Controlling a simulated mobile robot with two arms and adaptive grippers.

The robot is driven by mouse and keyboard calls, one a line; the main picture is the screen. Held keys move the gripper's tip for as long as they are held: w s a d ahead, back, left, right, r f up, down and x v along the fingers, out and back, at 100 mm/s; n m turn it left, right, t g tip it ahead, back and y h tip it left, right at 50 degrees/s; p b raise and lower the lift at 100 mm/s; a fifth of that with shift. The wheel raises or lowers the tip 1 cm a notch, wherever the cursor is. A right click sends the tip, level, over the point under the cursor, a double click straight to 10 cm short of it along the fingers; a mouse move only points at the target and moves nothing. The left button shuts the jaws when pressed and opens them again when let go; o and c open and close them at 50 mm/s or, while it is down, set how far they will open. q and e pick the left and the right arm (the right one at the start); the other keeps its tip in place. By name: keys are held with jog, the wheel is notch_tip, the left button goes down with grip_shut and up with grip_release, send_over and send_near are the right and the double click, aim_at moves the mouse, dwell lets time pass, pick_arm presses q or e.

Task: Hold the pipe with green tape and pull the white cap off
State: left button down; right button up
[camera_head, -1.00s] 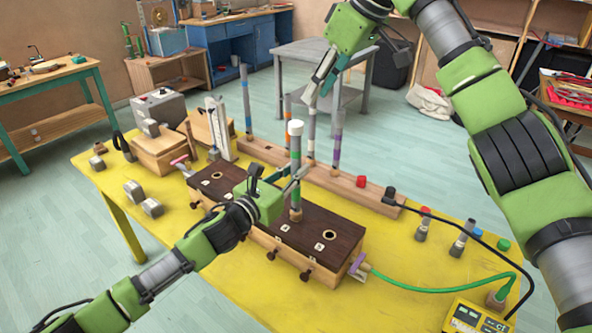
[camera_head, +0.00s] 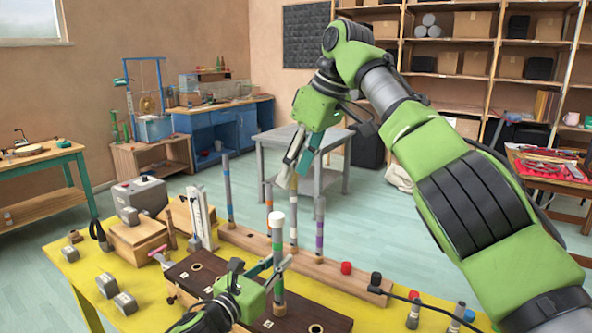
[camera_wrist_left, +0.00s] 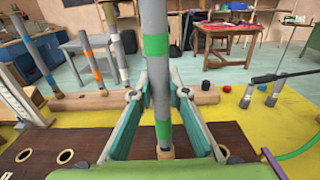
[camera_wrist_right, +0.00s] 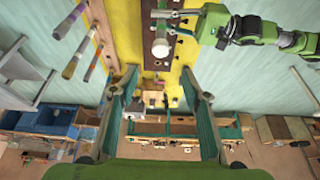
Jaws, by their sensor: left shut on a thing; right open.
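The pipe with green tape (camera_head: 278,243) stands upright in the dark-topped box (camera_head: 193,284), with the white cap (camera_head: 277,219) on its top. My left gripper (camera_head: 284,266) is shut on this pipe, below the cap. In the left wrist view the pipe (camera_wrist_left: 156,45) runs between the fingers, its upper green band above them; the cap is out of that view. My right gripper (camera_head: 295,172) is open and empty, above the cap and apart from it. The right wrist view shows the round cap (camera_wrist_right: 161,48) beyond the fingertips.
A wooden rack (camera_head: 254,241) behind the box holds several taped pipes, close below my right gripper. A red cap (camera_head: 346,268) and a black cap (camera_head: 375,279) sit at the rack's right end. Grey blocks (camera_head: 125,303) lie on the yellow table's left.

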aim_at(277, 215)
jog(key=x, duration=1.2)
jog(key=shift+d, duration=0.1)
jog(key=c, duration=1.2)
jog(key=shift+o, duration=0.2)
jog(key=shift+r, duration=0.95)
jog(key=shift+s+r, duration=0.1)
jog(key=shift+r, duration=0.2)
pick_arm(q)
jog(key=c, duration=1.9)
grip_release()
